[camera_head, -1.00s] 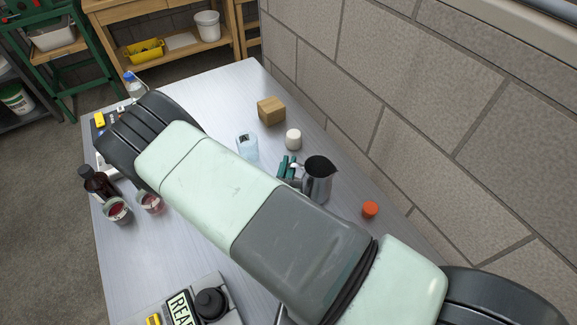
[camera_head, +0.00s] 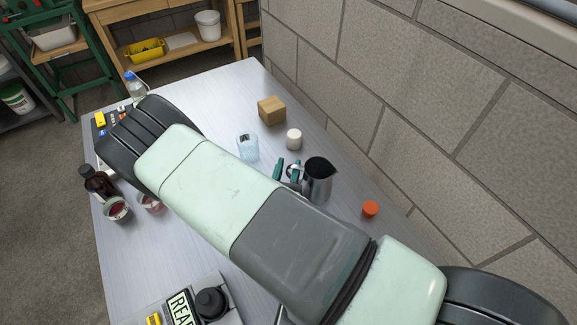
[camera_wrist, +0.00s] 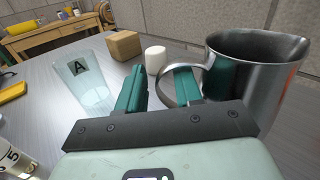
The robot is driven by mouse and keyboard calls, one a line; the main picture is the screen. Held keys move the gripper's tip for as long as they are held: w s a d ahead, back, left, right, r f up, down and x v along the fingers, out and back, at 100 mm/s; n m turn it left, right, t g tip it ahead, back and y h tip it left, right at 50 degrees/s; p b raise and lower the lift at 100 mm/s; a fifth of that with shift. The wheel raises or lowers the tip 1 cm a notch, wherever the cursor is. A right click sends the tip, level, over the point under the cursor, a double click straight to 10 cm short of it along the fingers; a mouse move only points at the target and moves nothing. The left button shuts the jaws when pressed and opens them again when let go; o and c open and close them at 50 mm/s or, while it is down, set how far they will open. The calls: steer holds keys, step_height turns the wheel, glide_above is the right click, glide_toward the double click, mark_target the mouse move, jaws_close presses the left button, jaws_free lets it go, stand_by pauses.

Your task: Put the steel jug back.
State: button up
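The steel jug (camera_head: 318,182) stands upright on the grey table, right of my gripper in the head view. In the wrist view the jug (camera_wrist: 262,75) fills the right side, its loop handle facing my gripper. My gripper (camera_head: 286,170) has green fingers, set apart at the handle. In the wrist view my gripper (camera_wrist: 160,84) has the outer bar of the handle between its fingers, with a gap on the left. The right finger overlaps the handle's opening; whether it touches the metal I cannot tell. The jug's base is partly hidden.
A clear container marked A (camera_wrist: 85,80), a white cylinder (camera_head: 294,139) and a wooden block (camera_head: 271,110) stand behind the gripper. An orange cap (camera_head: 370,209) lies right of the jug, near the block wall (camera_head: 440,120). A brown bottle (camera_head: 98,183) and glasses stand at the left.

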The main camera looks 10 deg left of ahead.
steer(key=s, duration=0.6)
steer(key=shift+s+d, duration=0.15)
steer(key=shift+s, duration=0.25)
